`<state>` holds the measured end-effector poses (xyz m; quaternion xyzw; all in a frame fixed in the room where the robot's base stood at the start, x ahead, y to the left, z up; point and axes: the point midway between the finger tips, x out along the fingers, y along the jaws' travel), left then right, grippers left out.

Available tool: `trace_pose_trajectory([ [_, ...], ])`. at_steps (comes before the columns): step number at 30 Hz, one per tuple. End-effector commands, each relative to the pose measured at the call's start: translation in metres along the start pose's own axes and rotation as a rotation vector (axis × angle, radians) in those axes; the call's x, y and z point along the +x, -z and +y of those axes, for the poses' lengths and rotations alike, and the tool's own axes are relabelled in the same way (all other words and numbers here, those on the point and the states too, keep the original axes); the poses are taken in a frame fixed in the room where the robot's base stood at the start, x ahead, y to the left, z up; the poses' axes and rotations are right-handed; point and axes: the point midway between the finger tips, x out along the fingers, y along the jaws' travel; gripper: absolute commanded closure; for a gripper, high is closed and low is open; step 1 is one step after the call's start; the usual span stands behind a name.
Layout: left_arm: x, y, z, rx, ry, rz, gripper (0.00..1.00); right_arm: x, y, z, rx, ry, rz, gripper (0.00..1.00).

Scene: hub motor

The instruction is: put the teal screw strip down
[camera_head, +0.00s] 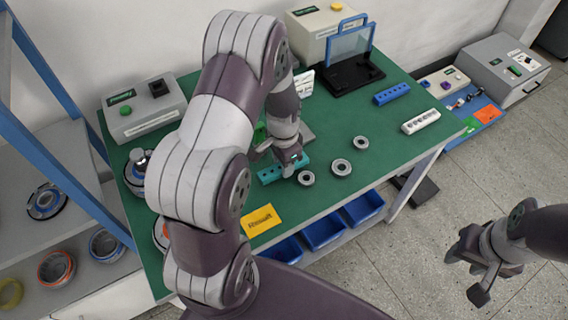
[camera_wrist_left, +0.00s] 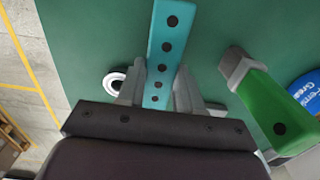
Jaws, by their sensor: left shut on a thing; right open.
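The teal screw strip (camera_head: 270,174) is at the middle of the green table (camera_head: 392,130) in the head view. It is a narrow bar with a row of dark holes. My left gripper (camera_head: 290,166) is shut on it. In the left wrist view the strip (camera_wrist_left: 164,40) runs up between the two fingers (camera_wrist_left: 160,95). It is close to the table top; I cannot tell whether it touches. My right gripper (camera_head: 473,272) is open and empty, off the table over the floor at the lower right.
Bearing rings (camera_head: 341,167) lie right of the strip. A blue strip (camera_head: 391,94) and a white strip (camera_head: 421,122) lie farther right. A green part (camera_wrist_left: 262,105) is near the fingers in the wrist view. A yellow card (camera_head: 261,220) lies at the front edge, above blue bins (camera_head: 324,232).

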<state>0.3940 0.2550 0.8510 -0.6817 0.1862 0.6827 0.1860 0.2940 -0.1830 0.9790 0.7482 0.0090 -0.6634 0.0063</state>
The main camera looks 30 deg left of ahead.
Motion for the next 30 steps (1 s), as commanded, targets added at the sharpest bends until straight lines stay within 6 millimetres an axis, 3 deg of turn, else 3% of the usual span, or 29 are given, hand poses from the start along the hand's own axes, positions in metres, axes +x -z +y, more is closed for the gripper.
trace_pose_trajectory([
  [3, 0.014, 0.0, 0.0, 0.0, 0.0, 0.0, 1.0, -0.001, 0.0, 0.0, 0.0, 0.0, 0.0, 0.57],
  [14, 0.019, 0.001, 0.0, -0.001, 0.002, 0.002, 1.0, 0.002, 0.0, 0.0, 0.0, 0.0, 0.0, 0.57],
  [15, 0.018, 0.001, 0.0, -0.001, 0.002, 0.002, 0.55, 0.001, 0.0, 0.0, 0.0, 0.0, 0.0, 0.57],
  [17, 0.018, 0.001, 0.0, -0.001, 0.002, 0.002, 0.39, 0.001, 0.0, 0.0, 0.0, 0.0, 0.0, 0.57],
  [25, 0.016, 0.001, 0.0, -0.001, 0.001, 0.002, 0.39, 0.001, 0.0, 0.0, 0.0, 0.0, 0.0, 0.57],
  [30, -0.008, 0.002, -0.001, -0.001, 0.005, 0.005, 0.39, -0.001, 0.0, 0.0, 0.0, 0.0, 0.0, 0.57],
])
